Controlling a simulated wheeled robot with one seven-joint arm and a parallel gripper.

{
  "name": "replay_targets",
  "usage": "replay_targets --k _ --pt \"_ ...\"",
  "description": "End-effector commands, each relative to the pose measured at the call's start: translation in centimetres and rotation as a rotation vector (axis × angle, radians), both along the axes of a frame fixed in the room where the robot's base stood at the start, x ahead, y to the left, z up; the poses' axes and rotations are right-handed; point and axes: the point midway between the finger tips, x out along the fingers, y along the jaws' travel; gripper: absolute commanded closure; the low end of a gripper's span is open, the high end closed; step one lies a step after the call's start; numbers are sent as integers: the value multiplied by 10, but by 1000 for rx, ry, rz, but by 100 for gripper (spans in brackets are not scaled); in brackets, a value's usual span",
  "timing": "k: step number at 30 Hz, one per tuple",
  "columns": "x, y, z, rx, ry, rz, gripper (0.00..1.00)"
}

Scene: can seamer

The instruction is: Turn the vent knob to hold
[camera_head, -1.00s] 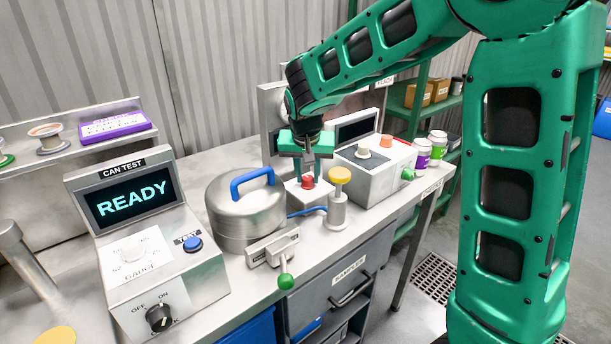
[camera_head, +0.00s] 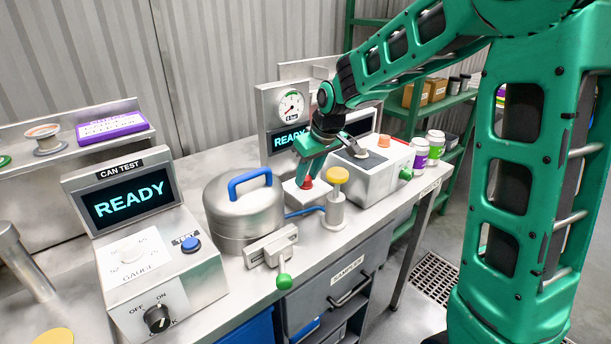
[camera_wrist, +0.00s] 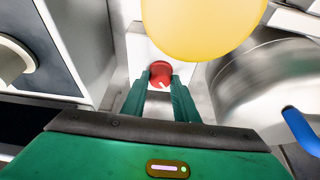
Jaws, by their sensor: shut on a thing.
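The red knob (camera_head: 305,182) sits on a small white block (camera_head: 296,197) between the silver pot and the grey control box. The wrist view shows the red knob (camera_wrist: 160,70) with a white mark on its near side. My gripper (camera_head: 303,178) is shut on the knob, one finger at each side, and it also shows in the wrist view (camera_wrist: 160,84). I cannot read any hold marking near the knob.
A yellow-topped post (camera_head: 337,188) stands close beside the knob. The lidded silver pot (camera_head: 243,217) with a blue handle is to the left. The control box (camera_head: 370,180) is to the right. A gauge (camera_head: 291,106) and a READY display (camera_head: 289,139) stand behind.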

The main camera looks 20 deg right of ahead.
Motion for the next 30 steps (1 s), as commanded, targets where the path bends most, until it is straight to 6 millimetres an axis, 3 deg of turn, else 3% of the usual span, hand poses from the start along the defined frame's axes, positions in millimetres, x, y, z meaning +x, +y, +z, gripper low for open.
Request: replay_targets --k 18,19,21,30 --pt "2 2 2 2 -7 43 96" --pt "2 2 2 2 -7 43 66" --pt "2 1 1 2 -5 42 55" --pt "0 0 2 1 -3 40 55"
